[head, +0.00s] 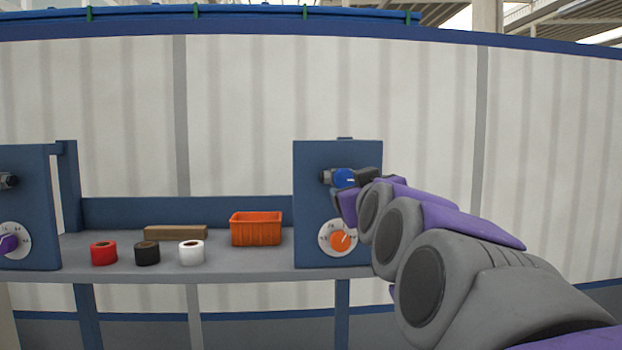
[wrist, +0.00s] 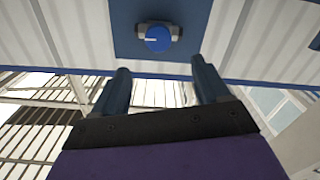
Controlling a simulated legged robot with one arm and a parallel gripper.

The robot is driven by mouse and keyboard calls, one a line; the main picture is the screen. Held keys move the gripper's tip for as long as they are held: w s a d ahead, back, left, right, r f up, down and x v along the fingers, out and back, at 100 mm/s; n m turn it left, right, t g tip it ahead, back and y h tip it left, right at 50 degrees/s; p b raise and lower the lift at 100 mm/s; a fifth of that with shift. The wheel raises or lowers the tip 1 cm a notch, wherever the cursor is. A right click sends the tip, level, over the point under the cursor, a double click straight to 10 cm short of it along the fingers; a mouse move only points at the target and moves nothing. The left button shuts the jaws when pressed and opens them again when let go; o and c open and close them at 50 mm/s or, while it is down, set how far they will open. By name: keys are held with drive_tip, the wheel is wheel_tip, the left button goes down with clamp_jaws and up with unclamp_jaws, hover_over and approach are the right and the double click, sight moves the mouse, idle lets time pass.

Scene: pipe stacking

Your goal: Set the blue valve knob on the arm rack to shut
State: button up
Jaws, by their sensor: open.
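The blue valve knob (head: 344,178) sits on a dark fitting near the top of the right blue panel (head: 315,215). It also shows in the wrist view (wrist: 158,39), round, with a pale mark on its left half. My gripper (wrist: 160,80) is open and empty. In the wrist view its two fingers point toward the knob, one to each side and short of it, with a gap between. In the head view my arm comes from the lower right, and the gripper (head: 357,185) overlaps the panel's right side beside the knob. Contact cannot be told there.
An orange dial (head: 344,241) is below the knob on the same panel. An orange bin (head: 256,228), a wooden block (head: 176,232) and red (head: 103,253), black (head: 147,253) and white (head: 192,252) rolls stand on the grey shelf (head: 230,267). A purple dial (head: 9,244) is far left.

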approach(345, 180)
drive_tip(key=w, duration=0.3)
drive_tip(key=w+p, duration=0.1)
drive_tip(key=w, duration=0.4)
drive_tip(key=shift+w+d+p, duration=0.1)
drive_tip(key=shift+d+p, duration=0.25)
drive_tip(key=shift+w+a, duration=0.7)
drive_tip(key=shift+w, duration=0.1)
drive_tip(key=shift+d, duration=0.5)
drive_tip(key=shift+c, duration=0.8)
drive_tip(key=c, duration=0.9)
